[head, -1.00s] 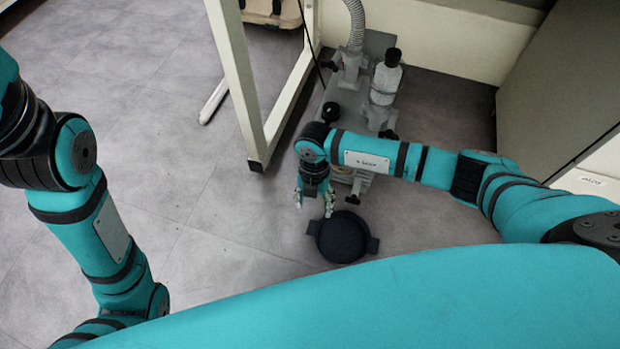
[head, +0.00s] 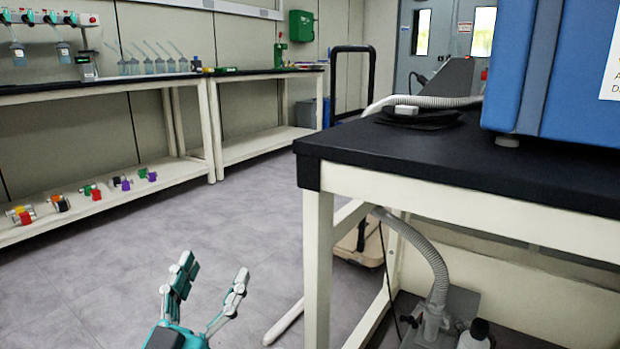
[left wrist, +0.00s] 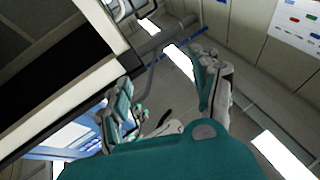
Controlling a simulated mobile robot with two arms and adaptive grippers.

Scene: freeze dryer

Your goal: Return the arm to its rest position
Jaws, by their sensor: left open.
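My left gripper (head: 214,272) rises from the bottom of the head view, fingers pointing up and spread apart, with nothing between them. It is over the grey floor, left of the black-topped table (head: 450,158). In the left wrist view the same gripper (left wrist: 163,78) is open and empty, with walls and bright ceiling panels behind it.
A blue machine (head: 555,75) stands on the table at the right. A pump (head: 432,322) with a grey hose (head: 437,262) sits on the floor beneath. A long bench (head: 95,92) with glassware lines the left wall. The floor between is clear.

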